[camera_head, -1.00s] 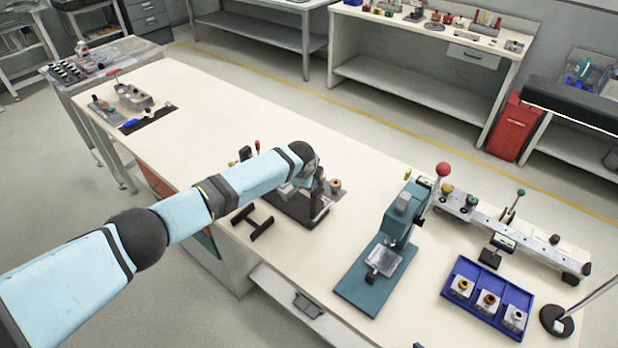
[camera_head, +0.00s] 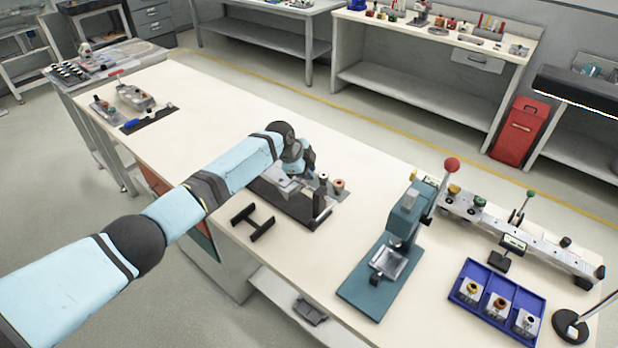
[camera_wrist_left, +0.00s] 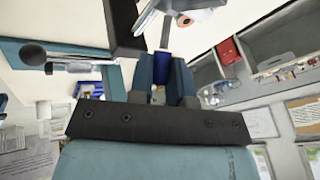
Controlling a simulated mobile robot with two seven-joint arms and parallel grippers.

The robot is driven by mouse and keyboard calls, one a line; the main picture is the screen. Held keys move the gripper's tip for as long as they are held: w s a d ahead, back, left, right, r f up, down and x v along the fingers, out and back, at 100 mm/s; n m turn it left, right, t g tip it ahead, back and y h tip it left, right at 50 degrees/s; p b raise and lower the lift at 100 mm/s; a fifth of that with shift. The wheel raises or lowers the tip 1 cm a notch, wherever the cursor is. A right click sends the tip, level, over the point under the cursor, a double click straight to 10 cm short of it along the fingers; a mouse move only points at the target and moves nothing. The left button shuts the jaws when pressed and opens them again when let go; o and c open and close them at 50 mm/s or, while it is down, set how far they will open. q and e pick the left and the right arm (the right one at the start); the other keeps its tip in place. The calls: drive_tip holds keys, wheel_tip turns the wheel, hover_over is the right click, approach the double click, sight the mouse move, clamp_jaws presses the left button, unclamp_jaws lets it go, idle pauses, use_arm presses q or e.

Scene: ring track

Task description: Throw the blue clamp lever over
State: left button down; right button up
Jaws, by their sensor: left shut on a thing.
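The blue clamp lever (camera_wrist_left: 163,62) shows in the left wrist view as a blue grip on a grey rod, between the two fingers of my left gripper (camera_wrist_left: 166,80). The gripper is shut on it. In the head view my left gripper (camera_head: 308,165) is over the dark-based fixture (camera_head: 290,205) at the middle of the bench. There the gripper and wrist hide the lever and much of the fixture. My right gripper is not in view.
A black H-shaped piece (camera_head: 252,222) lies left of the fixture. A teal press (camera_head: 372,285) with a red-knobbed lever stands to the right. Beyond are a blue tray (camera_head: 497,285) with metal parts and a long rail (camera_head: 545,245). The bench's left middle is clear.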

use_arm(q)
drive_tip(key=c, duration=1.1)
unclamp_jaws()
drive_tip(key=shift+r, duration=0.1)
drive_tip(key=b+v, duration=0.1)
drive_tip(key=v, duration=1.2)
drive_tip(key=shift+s+a+r, duration=0.1)
drive_tip(key=shift+r, duration=0.2)
